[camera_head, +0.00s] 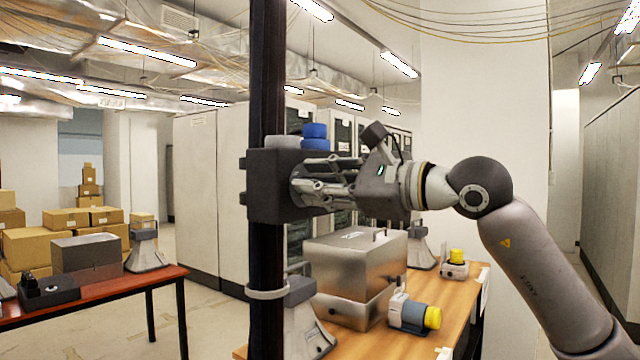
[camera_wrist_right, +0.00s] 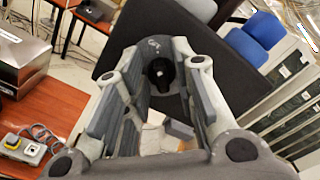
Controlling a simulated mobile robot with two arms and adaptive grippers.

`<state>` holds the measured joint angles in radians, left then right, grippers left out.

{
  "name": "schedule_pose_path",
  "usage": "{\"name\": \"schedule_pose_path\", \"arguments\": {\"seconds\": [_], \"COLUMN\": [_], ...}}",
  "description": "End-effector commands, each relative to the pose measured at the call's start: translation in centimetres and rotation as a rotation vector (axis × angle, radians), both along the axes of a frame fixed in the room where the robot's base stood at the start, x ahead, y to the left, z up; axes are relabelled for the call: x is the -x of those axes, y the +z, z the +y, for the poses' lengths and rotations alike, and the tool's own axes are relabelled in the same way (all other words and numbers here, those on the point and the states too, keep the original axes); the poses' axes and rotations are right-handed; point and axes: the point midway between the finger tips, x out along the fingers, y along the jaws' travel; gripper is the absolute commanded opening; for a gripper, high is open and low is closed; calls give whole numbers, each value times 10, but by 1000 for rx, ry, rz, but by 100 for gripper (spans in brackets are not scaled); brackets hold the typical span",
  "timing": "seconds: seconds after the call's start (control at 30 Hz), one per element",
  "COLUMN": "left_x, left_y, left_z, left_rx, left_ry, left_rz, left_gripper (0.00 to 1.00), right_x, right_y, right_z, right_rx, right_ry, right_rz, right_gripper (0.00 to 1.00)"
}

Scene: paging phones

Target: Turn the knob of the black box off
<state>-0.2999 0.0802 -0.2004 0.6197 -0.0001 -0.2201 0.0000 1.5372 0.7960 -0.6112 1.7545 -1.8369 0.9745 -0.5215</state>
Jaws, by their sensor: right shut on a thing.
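The black box (camera_head: 268,185) is fixed to a dark upright post. Its dark round knob (camera_wrist_right: 160,72) faces my right gripper in the right wrist view. My right gripper (camera_head: 302,187) reaches the box's right side from the right, with its fingers on either side of the knob and shut on it. The fingers also show in the right wrist view (camera_wrist_right: 163,85). The fingers hide the knob in the head view. Blue round parts (camera_head: 315,135) show at the top of the box. My left gripper is not in view.
A wooden table (camera_head: 462,302) below holds a metal box (camera_head: 350,262), a grey and yellow device (camera_head: 412,315) and other devices. A red-brown table (camera_head: 110,285) stands at the left, with cardboard boxes (camera_head: 35,245) behind. The dark post (camera_head: 267,80) stands upright in front.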

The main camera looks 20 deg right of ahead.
Motion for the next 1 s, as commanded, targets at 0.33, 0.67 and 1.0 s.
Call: {"name": "schedule_pose_path", "arguments": {"seconds": [0.33, 0.67, 1.0], "left_x": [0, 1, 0], "left_y": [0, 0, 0], "left_z": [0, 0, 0], "left_rx": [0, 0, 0], "left_ry": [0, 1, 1], "left_rz": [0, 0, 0], "left_gripper": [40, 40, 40], "right_x": [0, 0, 32], "right_y": [0, 0, 0], "right_z": [0, 0, -28], "right_rx": [0, 0, 0], "right_ry": [-1, 0, -5], "right_rz": [-1, 0, -1], "right_gripper": [34, 43, 43]}}
